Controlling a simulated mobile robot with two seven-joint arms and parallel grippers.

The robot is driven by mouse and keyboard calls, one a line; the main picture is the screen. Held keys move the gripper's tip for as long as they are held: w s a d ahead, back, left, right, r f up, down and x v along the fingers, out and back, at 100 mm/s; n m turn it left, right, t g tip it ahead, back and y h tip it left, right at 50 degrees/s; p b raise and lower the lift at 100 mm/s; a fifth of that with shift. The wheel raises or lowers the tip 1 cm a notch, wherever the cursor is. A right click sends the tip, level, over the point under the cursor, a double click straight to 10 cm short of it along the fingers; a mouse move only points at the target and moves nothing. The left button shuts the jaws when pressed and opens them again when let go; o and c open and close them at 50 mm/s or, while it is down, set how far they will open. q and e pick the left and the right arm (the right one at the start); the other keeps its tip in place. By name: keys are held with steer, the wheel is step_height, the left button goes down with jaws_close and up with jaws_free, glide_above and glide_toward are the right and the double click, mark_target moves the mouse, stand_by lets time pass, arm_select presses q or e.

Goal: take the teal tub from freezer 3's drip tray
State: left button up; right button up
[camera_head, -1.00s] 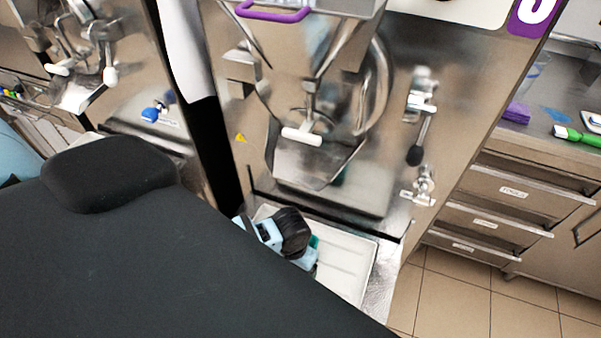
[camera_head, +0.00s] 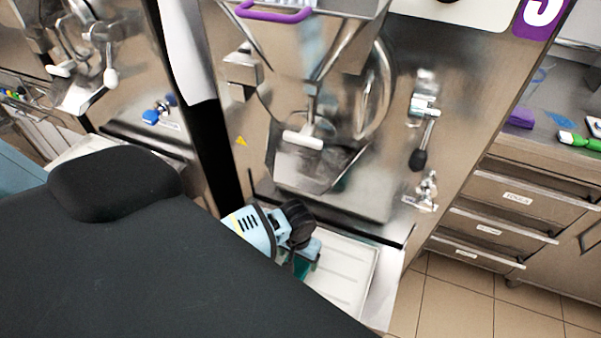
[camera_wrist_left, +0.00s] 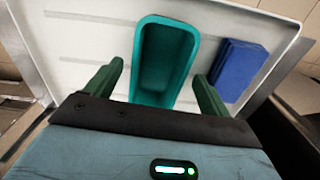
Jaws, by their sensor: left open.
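The teal tub (camera_wrist_left: 165,58) is an open, empty, long rectangular tub lying on the white drip tray (camera_wrist_left: 85,30) in the left wrist view. My left gripper (camera_wrist_left: 158,72) is open, with one green finger on each side of the tub's near part. A gap shows between each finger and the tub; whether the fingers are down at its height is hard to tell. In the head view my left gripper (camera_head: 303,264) is over the left part of the drip tray (camera_head: 345,278), under freezer 3's spout, and mostly hides the tub. My right gripper is not in view.
Freezer 3's front (camera_head: 375,190) rises behind the tray. The tray's right part is clear in the head view. A drawer counter (camera_head: 510,200) stands at right.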

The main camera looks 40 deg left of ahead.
mark_target(298, 264)
arm_select(q)
step_height(298, 264, down, 4)
steer(key=shift+s+f+b, duration=0.1)
steer(key=shift+f+b, duration=0.15)
steer(key=shift+b, duration=0.2)
steer(key=shift+d, duration=0.1)
steer(key=c, duration=0.9)
